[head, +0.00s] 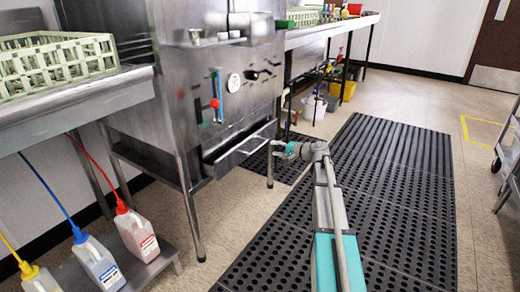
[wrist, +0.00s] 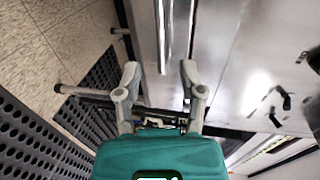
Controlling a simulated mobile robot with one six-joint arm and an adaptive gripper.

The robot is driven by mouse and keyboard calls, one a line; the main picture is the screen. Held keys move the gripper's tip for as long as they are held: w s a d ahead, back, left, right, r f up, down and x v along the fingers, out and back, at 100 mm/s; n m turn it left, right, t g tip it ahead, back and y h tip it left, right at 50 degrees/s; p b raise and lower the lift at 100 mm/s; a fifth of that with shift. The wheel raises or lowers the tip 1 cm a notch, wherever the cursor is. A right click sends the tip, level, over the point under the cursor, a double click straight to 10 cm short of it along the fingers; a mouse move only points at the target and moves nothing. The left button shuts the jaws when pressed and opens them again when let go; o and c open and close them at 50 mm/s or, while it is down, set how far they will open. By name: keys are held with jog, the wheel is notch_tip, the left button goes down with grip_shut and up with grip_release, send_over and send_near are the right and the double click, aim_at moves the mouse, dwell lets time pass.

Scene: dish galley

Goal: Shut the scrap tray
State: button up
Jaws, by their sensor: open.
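The scrap tray (head: 236,158) is a steel drawer low on the front of the dishwashing machine. It stands out from the machine, with a dark gap visible behind its front bar. My gripper (head: 276,149) is beside the tray's right end, over the black mat. In the wrist view my gripper (wrist: 162,82) is open, its two grey fingers apart with nothing held between them. A long bright steel edge, seemingly the tray's, runs up the picture beyond the fingertips. Whether a finger touches the tray I cannot tell.
The steel dishwashing machine (head: 222,95) has a red-handled lever and a gauge above the tray. Several chemical jugs (head: 139,237) stand on a low shelf at left. Black perforated matting (head: 390,190) covers the floor at right. A yellow bucket (head: 348,91) sits under the far counter.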

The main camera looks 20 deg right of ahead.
aim_at(260, 147)
jog(key=shift+b+x, duration=0.7)
jog(key=shift+x, duration=3.3)
grip_shut()
